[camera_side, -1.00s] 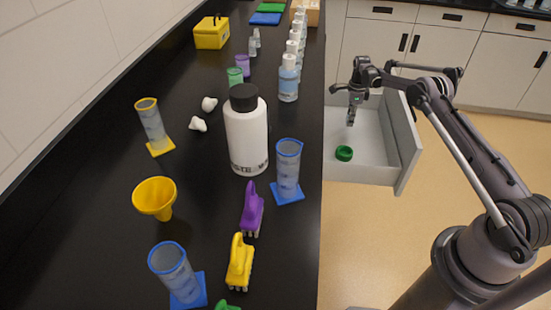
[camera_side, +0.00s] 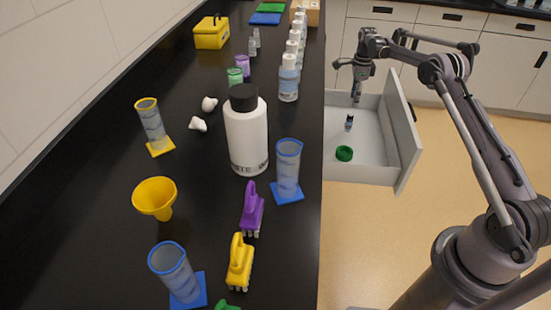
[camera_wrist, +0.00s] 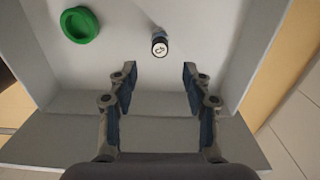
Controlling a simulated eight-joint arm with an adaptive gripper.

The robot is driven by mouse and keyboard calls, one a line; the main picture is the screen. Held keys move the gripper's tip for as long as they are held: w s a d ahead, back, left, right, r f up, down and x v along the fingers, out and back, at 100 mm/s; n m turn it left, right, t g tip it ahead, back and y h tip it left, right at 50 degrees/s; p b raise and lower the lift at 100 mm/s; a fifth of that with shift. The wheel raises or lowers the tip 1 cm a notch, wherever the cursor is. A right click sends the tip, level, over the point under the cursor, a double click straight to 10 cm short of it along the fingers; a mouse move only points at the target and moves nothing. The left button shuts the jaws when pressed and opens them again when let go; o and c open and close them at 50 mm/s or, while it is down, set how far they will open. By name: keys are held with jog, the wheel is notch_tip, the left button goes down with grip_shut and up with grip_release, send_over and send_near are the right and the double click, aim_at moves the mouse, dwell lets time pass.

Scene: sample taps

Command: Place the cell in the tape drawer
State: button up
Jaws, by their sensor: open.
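The cell (camera_side: 349,122) is a small dark cylinder with a light end, standing on the floor of the open drawer (camera_side: 369,174). In the wrist view the cell (camera_wrist: 159,46) shows its pale marked top, just beyond my fingertips and apart from them. A green tape roll (camera_side: 344,153) lies in the same drawer; it also shows in the wrist view (camera_wrist: 79,25). My gripper (camera_side: 356,97) is above the cell, pointing down. In the wrist view my gripper (camera_wrist: 157,72) has its fingers spread with nothing between them.
The black bench (camera_side: 215,250) runs along the left of the drawer. On it stand a white bottle (camera_side: 247,140), a blue-rimmed cylinder (camera_side: 287,168) and purple and yellow clamp-like items. Drawer walls surround the cell, with bare floor around it.

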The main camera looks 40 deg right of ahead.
jog(key=s+a+r+n+t, duration=0.25)
jog(key=a+r+n, duration=0.35)
jog(key=a+r, duration=0.4)
jog(key=s+a+r+n+t, duration=0.1)
jog(key=s+a+r+n, duration=0.3)
jog(key=a+r+n, duration=0.55)
jog(key=s+a+r+n+t, duration=0.2)
jog(key=s+a+r+n, duration=0.2)
jog(key=s+a, duration=0.55)
jog(key=s+a+f+n+t, duration=0.1)
jog(key=s+a+f+n, duration=0.1)
jog(key=s, duration=0.4)
jog(key=s+a+f+n, duration=0.2)
jog(key=s+f+n, duration=0.1)
jog(key=s+n, duration=0.2)
jog(key=shift+s+f+t, duration=0.35)
jog(key=shift+s+f, duration=0.05)
jog(key=shift+s, duration=0.5)
jog(key=shift+n, duration=0.25)
